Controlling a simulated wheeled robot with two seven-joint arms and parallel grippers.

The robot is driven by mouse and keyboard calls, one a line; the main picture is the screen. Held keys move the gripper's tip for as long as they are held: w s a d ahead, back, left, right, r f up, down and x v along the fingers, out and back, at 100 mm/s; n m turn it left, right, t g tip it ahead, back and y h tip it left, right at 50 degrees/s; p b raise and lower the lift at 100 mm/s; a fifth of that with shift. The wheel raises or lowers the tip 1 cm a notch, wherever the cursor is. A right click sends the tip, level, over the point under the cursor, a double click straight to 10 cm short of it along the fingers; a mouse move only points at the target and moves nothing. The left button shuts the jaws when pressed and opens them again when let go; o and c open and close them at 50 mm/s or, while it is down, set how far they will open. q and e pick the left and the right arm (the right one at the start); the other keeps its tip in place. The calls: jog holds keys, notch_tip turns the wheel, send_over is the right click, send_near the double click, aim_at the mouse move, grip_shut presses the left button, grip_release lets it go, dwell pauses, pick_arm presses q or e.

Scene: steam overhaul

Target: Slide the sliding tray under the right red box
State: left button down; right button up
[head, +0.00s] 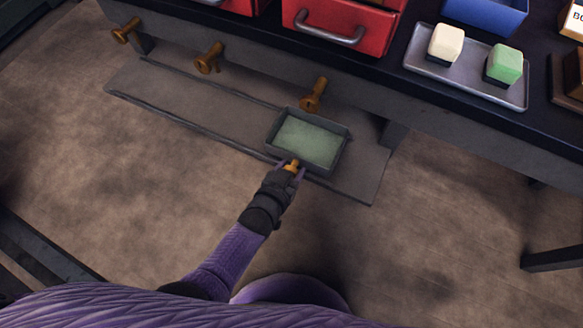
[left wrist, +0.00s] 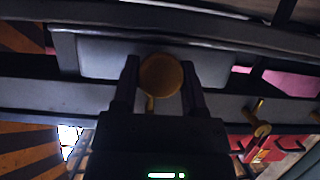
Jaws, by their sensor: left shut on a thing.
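The sliding tray (head: 310,140) is a shallow grey box with a pale green floor. It sits low on a long grey track (head: 190,105), towards the track's right end. The right red box (head: 375,36), with a grey handle, is above it on the bench. The left red box (head: 262,5) is partly cut off. My left gripper (head: 291,168) is shut on the tray's brass knob, at the tray's near side. In the left wrist view the round knob (left wrist: 161,76) shows between the two fingers. My right gripper is not in view.
Brass pegs (head: 209,58) stick out along the bench front; one (head: 314,93) is just above the tray. A metal tray (head: 468,80) with a cream and a green block stands on the bench. The track left of the sliding tray is clear.

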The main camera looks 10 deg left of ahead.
pick_arm(q)
jog(key=shift+s+d+f, duration=0.1)
jog(key=shift+s+d, duration=0.05)
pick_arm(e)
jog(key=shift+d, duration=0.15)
pick_arm(q)
jog(key=shift+c, duration=0.7)
grip_release()
jog(key=shift+d, duration=0.15)
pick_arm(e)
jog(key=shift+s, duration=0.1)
pick_arm(q)
jog(key=p+v, duration=0.6)
jog(key=v, duration=0.4)
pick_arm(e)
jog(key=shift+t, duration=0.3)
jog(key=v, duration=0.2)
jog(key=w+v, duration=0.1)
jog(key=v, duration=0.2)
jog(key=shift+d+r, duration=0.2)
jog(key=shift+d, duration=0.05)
